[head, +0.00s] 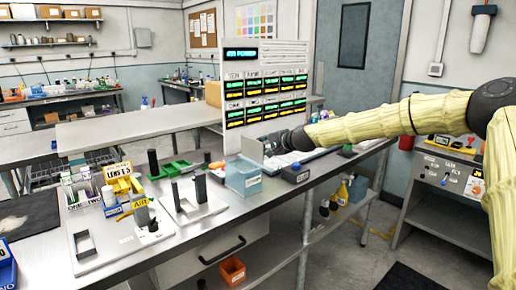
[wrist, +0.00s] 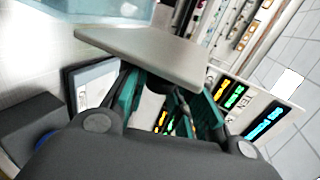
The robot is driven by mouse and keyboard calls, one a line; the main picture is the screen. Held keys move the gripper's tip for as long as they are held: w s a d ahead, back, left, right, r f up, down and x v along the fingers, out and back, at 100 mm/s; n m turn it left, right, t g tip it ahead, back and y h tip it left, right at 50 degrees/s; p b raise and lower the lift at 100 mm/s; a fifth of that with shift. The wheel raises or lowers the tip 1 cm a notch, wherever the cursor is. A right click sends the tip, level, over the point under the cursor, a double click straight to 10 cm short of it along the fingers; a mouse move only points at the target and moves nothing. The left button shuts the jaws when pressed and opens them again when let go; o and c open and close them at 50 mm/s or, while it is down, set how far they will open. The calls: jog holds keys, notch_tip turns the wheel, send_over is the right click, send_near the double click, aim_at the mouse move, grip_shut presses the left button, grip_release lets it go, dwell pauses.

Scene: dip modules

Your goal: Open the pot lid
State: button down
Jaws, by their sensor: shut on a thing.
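The pot is a small blue box (head: 238,180) with a white label, standing on the bench near its front edge in the head view. Its lid, a flat pale grey plate (head: 250,145), is tilted up above the box. My gripper (head: 268,147) is at the lid's right side, above the box. In the wrist view the lid (wrist: 150,52) lies across my gripper (wrist: 165,98), whose teal fingers are shut on it. The lid hides the fingertips and the exact contact, and I cannot tell how far it is clear of the box.
A tall display board (head: 266,90) with lit rows stands behind my gripper. A dark block (head: 296,172) stands right of the pot. A white plate with dark posts (head: 190,207) stands to the left. An orange bin (head: 232,270) is on the shelf below.

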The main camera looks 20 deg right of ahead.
jog(key=shift+w+d+f+m+y, duration=0.15)
jog(key=shift+d+f+m+y, duration=0.25)
jog(key=shift+d+f+m, duration=0.15)
jog(key=shift+a, duration=0.1)
jog(key=c, duration=1.2)
grip_release()
jog(key=shift+r, duration=0.1)
jog(key=shift+r, duration=0.1)
jog(key=v, duration=1.2)
jog(key=shift+w, duration=0.15)
jog(key=shift+r, duration=0.1)
